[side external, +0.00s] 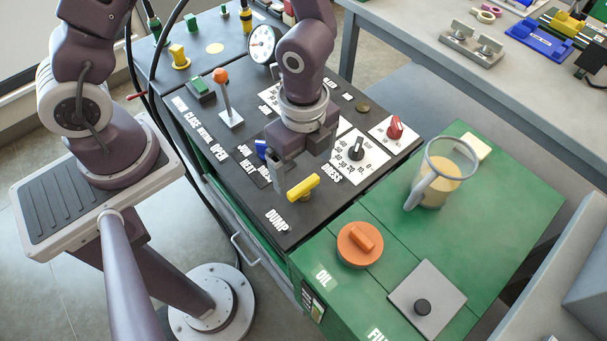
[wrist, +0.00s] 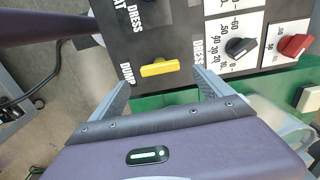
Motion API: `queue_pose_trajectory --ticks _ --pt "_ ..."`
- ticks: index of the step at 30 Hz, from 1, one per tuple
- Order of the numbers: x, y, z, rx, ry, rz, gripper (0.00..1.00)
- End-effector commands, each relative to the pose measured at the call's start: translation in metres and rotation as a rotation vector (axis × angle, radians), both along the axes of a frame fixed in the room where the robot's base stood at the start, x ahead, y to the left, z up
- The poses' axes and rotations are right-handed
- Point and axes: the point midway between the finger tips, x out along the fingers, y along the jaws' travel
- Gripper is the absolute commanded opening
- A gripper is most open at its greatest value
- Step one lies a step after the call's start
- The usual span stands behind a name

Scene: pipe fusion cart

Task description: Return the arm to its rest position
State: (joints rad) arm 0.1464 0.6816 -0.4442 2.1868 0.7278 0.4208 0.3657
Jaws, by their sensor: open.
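My gripper (side external: 303,165) hangs pointing down over the black control panel (side external: 216,157), close to the yellow dump handle (side external: 303,187). In the wrist view my gripper (wrist: 160,90) shows two grey fingers spread wide apart, with nothing between them. The yellow handle (wrist: 160,67) lies ahead of the fingertips there, beside the DUMP label, and is not held. My upper arm rises from the gripper to the top of the side view. My gripper hides part of the panel behind it.
A lever with an orange knob (side external: 220,76), a round gauge (side external: 263,44), a black dial (side external: 356,148) and a red dial (side external: 395,128) stand around my gripper. A clear jug (side external: 442,172) and an orange oil cap (side external: 360,244) are on the green cart top (side external: 483,231).

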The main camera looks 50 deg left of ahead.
Motion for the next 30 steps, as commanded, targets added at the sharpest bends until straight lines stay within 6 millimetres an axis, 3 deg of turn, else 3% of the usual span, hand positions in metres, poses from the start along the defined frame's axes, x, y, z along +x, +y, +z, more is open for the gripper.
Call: queue_pose_trajectory --ticks 3,14,17,20,24,27,30 --pt "0.001 0.000 0.014 0.000 -0.001 0.003 0.90" --pt "0.003 0.005 0.023 0.010 -0.015 0.026 0.90" --pt "0.012 0.029 0.056 0.053 -0.091 0.172 0.90" --pt "0.012 0.066 0.111 0.084 -0.206 0.448 0.90" --pt "-0.018 0.107 0.181 0.019 -0.339 0.891 0.90" --pt "-0.050 0.120 0.214 -0.106 -0.391 1.177 0.90" --pt "-0.077 0.122 0.233 -0.244 -0.402 1.374 0.90"
